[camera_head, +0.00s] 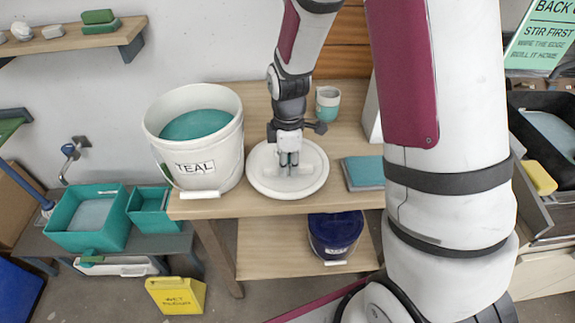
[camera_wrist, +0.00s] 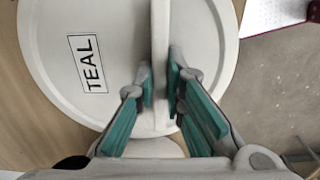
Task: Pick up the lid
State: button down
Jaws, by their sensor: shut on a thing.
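The white round lid (camera_head: 262,178) is at the front of the wooden table, just right of the open white bucket labelled TEAL (camera_head: 226,148). My gripper (camera_head: 289,162) points down over the lid's middle. In the wrist view the lid (camera_wrist: 205,40) shows a TEAL label left of a raised straight ridge. The teal-padded fingers of my gripper (camera_wrist: 161,82) are shut on this ridge, one on each side. I cannot tell whether the lid touches the table. The lid's near part is partly hidden by the fingers.
The bucket of teal glaze stands close to the lid's left. A small cup (camera_head: 328,104) stands behind, and a teal-grey pad (camera_head: 363,173) lies to the right. A dark blue bucket (camera_head: 335,236) is on the lower shelf. A yellow floor sign (camera_head: 177,296) stands below.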

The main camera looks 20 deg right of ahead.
jog(key=shift+r, duration=0.1)
jog(key=shift+r, duration=0.6)
notch_tip(320, 180, up, 2)
jog(key=shift+w+r, duration=0.1)
jog(key=shift+r, duration=0.1)
jog(key=shift+s+r, duration=0.2)
jog(key=shift+s, duration=0.45)
jog(key=s+a+r+p, duration=0.1)
jog(key=s+p, duration=0.5)
jog(key=s, duration=0.8)
jog(key=shift+s+a+r, duration=0.2)
jog(key=shift+s+a, duration=0.1)
